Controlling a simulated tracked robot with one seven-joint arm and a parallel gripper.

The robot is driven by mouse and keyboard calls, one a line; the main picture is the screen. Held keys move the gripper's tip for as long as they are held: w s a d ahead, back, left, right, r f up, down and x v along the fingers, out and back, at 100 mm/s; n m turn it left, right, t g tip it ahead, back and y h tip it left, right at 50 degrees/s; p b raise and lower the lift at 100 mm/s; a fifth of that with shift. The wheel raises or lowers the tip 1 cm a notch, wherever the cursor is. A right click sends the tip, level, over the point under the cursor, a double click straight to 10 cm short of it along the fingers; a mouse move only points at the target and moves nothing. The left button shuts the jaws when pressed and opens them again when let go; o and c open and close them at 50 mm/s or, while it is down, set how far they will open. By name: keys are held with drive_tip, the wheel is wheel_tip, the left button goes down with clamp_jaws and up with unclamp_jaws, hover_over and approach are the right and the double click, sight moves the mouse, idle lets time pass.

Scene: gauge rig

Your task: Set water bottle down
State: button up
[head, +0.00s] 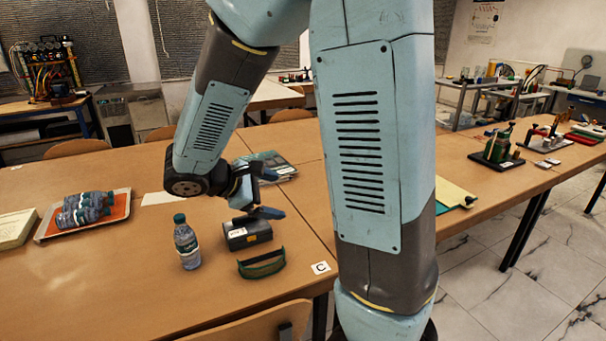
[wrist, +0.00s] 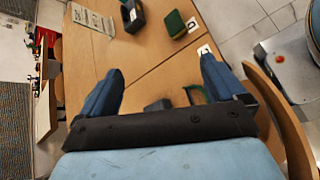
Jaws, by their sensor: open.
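A clear water bottle (head: 187,245) with a dark green cap and a pale label stands upright on the wooden table (head: 130,295) in the head view. My gripper (head: 272,192) is to the right of the bottle and higher, above a dark grey box, with its blue fingers apart and nothing between them. In the wrist view my gripper (wrist: 160,77) also shows open and empty, and the bottle cannot be seen there. More water bottles (head: 82,211) lie on their sides on an orange tray (head: 45,236) at the left.
The dark grey box (head: 247,234) and a green-edged curved item (head: 262,265) lie just right of the bottle. A card marked C (head: 320,267) lies near the front edge. A book (head: 272,165) lies behind my gripper. Bare table surrounds the bottle's left and front.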

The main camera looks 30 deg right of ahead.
drive_tip(key=s+r+m+t+y, duration=0.3)
drive_tip(key=s+r+m+y, duration=0.7)
drive_tip(key=s+r+m, duration=0.2)
drive_tip(key=shift+s+d+t+y, duration=0.4)
drive_tip(key=shift+s, duration=0.95)
drive_tip(key=shift+f, duration=0.1)
